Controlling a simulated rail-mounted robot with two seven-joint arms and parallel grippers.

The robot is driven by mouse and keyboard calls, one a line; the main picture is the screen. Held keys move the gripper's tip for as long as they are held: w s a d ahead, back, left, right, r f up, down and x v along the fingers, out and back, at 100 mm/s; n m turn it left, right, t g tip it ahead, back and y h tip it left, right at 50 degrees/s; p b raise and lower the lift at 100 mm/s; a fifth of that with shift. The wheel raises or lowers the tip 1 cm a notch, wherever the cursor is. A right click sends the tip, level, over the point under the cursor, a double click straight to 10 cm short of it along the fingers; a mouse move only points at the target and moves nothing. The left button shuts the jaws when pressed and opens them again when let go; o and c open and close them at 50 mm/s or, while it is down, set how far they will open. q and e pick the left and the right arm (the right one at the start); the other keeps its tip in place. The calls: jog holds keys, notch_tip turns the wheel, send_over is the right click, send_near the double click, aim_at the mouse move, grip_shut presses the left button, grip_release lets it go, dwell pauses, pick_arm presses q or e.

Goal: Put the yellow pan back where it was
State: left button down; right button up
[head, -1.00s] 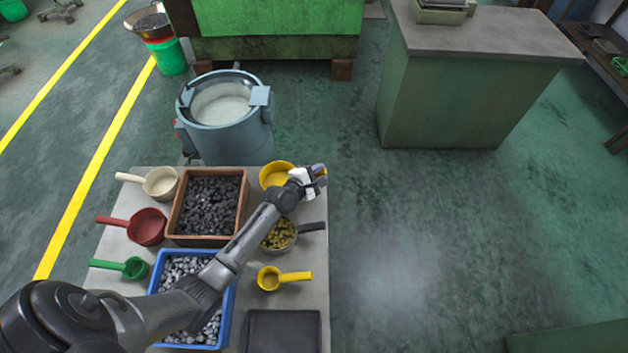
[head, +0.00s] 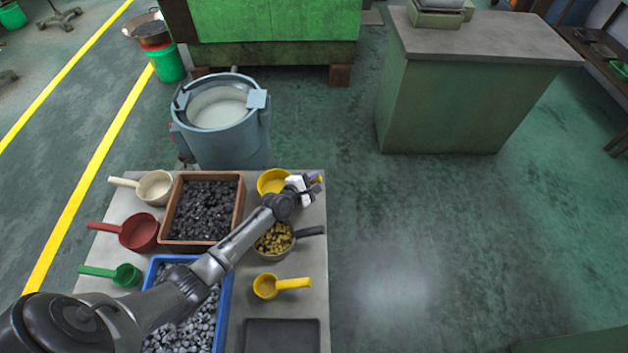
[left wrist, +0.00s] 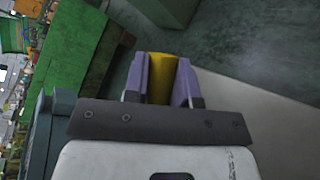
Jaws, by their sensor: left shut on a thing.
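The yellow pan (head: 271,182) is at the far right corner of the grey table, in the head view. My left gripper (head: 316,181) is at its right side, over the table's right edge, shut on the pan's handle. In the left wrist view the yellow handle (left wrist: 161,78) sits between the two purple fingers of the left gripper (left wrist: 160,80). The wrist partly covers the pan's right side. I cannot tell whether the pan touches the table. My right gripper is not in view.
A pan of yellow pieces (head: 274,240) and a small yellow ladle (head: 266,286) are nearer on the table. A brown box (head: 242,207) of black lumps is left of the yellow pan. A round metal vessel (head: 225,150) stands behind the table. Floor right of the table is clear.

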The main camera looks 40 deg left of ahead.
pick_arm(q)
jog(key=shift+f, duration=0.1)
jog(key=c, duration=1.4)
grip_release()
jog(key=shift+f, duration=0.1)
jog(key=o, duration=0.5)
jog(key=shift+r, duration=0.35)
jog(key=shift+p+v, duration=1.45)
jog(key=shift+v, duration=4.5)
jog(key=shift+f, duration=0.1)
